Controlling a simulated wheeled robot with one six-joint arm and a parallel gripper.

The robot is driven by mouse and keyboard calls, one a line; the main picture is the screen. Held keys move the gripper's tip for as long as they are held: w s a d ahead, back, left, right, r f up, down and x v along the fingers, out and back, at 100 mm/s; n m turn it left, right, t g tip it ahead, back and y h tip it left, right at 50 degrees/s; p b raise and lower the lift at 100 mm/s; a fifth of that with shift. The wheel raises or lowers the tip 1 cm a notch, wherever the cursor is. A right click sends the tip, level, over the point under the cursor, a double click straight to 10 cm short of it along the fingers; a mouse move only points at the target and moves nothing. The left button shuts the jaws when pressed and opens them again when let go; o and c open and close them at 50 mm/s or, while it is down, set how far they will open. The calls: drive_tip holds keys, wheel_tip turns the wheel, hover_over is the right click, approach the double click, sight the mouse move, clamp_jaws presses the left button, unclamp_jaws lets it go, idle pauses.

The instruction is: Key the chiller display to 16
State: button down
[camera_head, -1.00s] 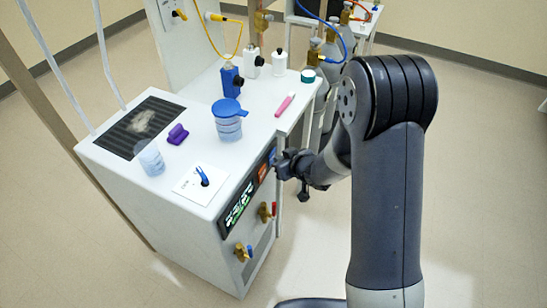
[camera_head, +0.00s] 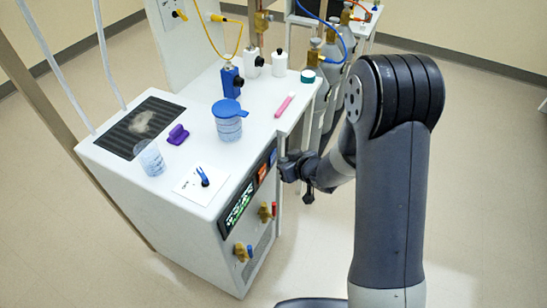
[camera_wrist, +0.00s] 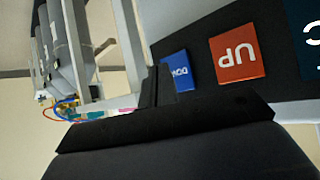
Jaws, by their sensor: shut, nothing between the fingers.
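The chiller is the white cabinet (camera_head: 225,270) with a dark control panel on its front. Its lit display (camera_head: 239,205) shows green-white characters too small to read; in the wrist view only a dark teal edge of the display (camera_wrist: 306,38) shows. The orange UP button (camera_head: 262,174) is beside the display and shows large in the wrist view (camera_wrist: 238,52). The blue DOWN button (camera_head: 272,158) is beyond it; the wrist view also shows it (camera_wrist: 175,72), partly hidden by my gripper. My gripper (camera_head: 283,167) is shut and empty, just off the panel near the buttons.
Brass valves with red (camera_head: 266,212) and blue handles (camera_head: 242,252) stick out below the panel. On the cabinet top are a blue-lidded jar (camera_head: 229,126), a clear beaker (camera_head: 151,158) and a pink marker (camera_head: 285,104). Gas cylinders (camera_head: 328,70) stand behind.

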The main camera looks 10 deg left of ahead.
drive_tip(key=shift+d, duration=0.1)
drive_tip(key=d, duration=0.1)
drive_tip(key=s+d, duration=0.1)
drive_tip(key=d, duration=0.2)
drive_tip(key=shift+s+d+p, duration=0.25)
drive_tip(key=shift+s+p, duration=0.1)
idle(2.6)
